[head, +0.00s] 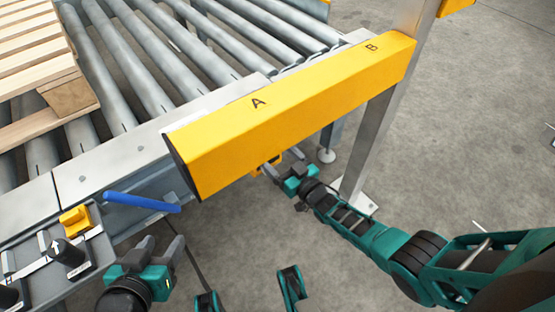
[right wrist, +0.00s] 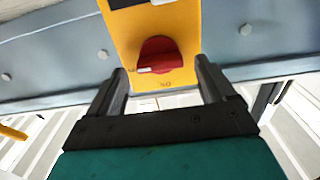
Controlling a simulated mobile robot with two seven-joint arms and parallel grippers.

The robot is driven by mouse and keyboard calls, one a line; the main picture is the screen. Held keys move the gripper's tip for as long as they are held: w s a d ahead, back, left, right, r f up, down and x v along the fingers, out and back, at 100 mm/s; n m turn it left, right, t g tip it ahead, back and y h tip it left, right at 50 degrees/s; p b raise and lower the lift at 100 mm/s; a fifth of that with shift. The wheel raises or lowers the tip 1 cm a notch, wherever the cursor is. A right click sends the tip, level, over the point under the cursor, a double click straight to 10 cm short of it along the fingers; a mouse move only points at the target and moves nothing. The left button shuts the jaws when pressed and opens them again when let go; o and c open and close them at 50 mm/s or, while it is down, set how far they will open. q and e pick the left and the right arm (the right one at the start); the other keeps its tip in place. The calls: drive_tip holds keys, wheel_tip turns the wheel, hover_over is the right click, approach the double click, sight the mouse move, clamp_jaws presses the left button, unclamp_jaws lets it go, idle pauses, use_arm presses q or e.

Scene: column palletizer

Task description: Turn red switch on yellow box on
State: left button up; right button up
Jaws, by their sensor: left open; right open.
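The red switch (right wrist: 160,56) is a round knob on the front of the yellow box (right wrist: 124,40), in the right wrist view. A pale mark shows at the left of its lower edge. My right gripper (right wrist: 163,82) is open, with one finger on each side of the knob's lower part; I cannot tell whether they touch it. In the head view my right gripper (head: 271,166) is under the long yellow beam, which hides most of the box. My left gripper (head: 160,250) is open and empty at the lower left, beside the control panel.
The long yellow beam (head: 290,110) marked A and B crosses above my right gripper. A roller conveyor (head: 190,60) with a wooden pallet (head: 40,60) lies behind. A control panel (head: 80,262) with black knobs and a blue rod (head: 142,202) are at the left. Floor at the right is clear.

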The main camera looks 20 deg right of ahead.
drive_tip(key=shift+w+a, duration=0.2)
drive_tip(key=shift+w, duration=0.3)
drive_tip(key=c, duration=1.1)
